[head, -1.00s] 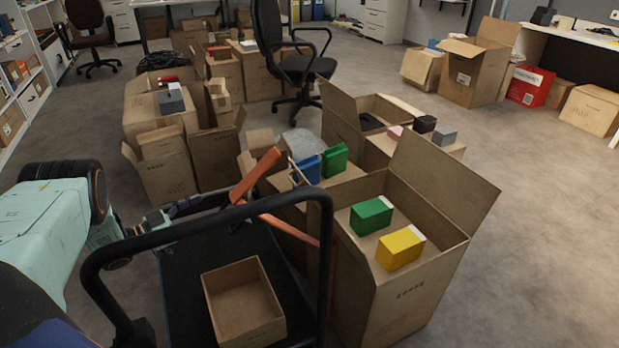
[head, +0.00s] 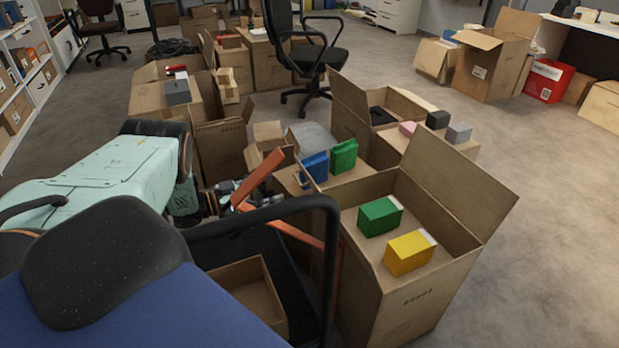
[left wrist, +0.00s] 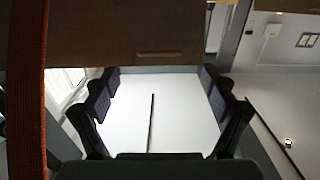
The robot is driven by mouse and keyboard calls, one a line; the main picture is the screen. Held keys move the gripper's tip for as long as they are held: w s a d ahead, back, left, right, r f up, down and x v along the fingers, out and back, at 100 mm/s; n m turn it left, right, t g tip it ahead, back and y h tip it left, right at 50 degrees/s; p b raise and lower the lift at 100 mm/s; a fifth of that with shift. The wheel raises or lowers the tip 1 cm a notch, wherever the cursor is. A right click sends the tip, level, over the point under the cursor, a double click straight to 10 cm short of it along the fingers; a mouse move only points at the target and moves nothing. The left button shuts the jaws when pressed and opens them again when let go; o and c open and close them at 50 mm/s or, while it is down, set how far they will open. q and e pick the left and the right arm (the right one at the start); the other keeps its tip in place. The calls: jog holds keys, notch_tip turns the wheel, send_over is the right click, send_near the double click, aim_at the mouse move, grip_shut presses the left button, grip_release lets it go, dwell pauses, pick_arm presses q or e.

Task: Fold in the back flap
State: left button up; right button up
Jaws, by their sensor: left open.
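The nearest open carton (head: 375,300) stands right of the cart handle, holding a green box (head: 380,215) and a yellow box (head: 409,252). Its large flap (head: 458,185) stands up and leans outward at the right rear. My left gripper (head: 222,198) is left of this carton, small and partly hidden behind the black handle and an orange bar. In the left wrist view my left gripper (left wrist: 158,85) has its fingers wide apart with nothing between them. A brown cardboard panel (left wrist: 150,35) with a slot crosses above the fingers. I cannot tell which carton it belongs to. My right gripper is not visible.
A black handle (head: 300,207) and orange bars (head: 262,176) stand between my arm and the nearest carton. A small open carton (head: 245,285) sits on the dark platform. More cartons crowd behind, one with blue and green items (head: 343,156). Bare floor (head: 560,240) lies right.

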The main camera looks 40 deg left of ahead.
aim_at(298, 180)
pick_arm(q)
jog(key=shift+b+x, duration=0.9)
jog(key=shift+x, duration=2.95)
jog(key=shift+r, duration=0.1)
jog(key=c, duration=1.7)
jog(key=shift+o, duration=0.2)
jog(key=shift+d+r, duration=0.1)
